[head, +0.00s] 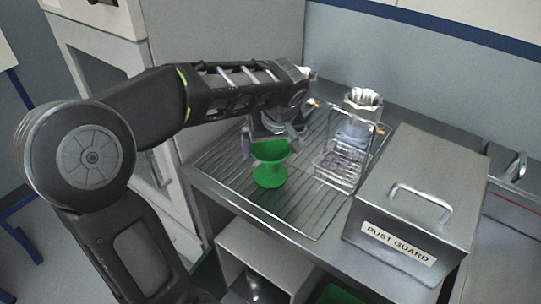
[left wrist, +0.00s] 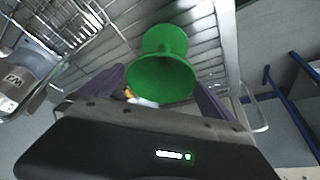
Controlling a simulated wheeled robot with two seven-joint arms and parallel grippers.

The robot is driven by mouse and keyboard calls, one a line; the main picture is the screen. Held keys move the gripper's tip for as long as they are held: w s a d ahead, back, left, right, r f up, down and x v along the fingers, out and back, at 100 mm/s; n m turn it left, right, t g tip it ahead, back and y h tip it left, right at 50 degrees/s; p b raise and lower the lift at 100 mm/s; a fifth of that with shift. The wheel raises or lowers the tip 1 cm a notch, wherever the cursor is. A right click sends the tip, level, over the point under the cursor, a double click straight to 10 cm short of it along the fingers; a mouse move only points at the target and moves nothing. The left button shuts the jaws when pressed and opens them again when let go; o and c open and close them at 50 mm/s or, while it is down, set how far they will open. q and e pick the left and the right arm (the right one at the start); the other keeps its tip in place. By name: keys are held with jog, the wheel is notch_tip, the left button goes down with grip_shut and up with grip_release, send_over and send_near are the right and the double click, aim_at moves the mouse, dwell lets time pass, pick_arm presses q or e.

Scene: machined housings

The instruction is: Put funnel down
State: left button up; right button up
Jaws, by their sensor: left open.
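The green funnel (head: 270,168) stands upright, wide mouth up, on the wire rack (head: 302,216) over the metal bench. It also shows in the left wrist view (left wrist: 162,72), between the two purple-grey fingers. My left gripper (head: 272,138) is open at the funnel's upper rim, with a finger to each side of it. In the left wrist view the fingers (left wrist: 160,88) look apart from the funnel's sides; whether one touches the rim I cannot tell. My right gripper is in neither view.
A wire basket (head: 338,168) and a shiny metal housing (head: 362,100) stand right of the funnel. A lidded metal box labelled RUST GUARD (head: 398,243) fills the bench's right front. A tall grey cabinet (head: 104,62) stands at the left. The rack's front is clear.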

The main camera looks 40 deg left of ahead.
pick_arm(q)
jog(key=x, duration=0.4)
jog(key=shift+a+f+p, duration=0.15)
jog(key=shift+p, duration=0.25)
jog(key=c, duration=1.3)
jog(key=shift+o, duration=0.2)
notch_tip(320, 180, up, 10)
jog(key=shift+r+b, duration=0.1)
jog(key=shift+b, duration=0.3)
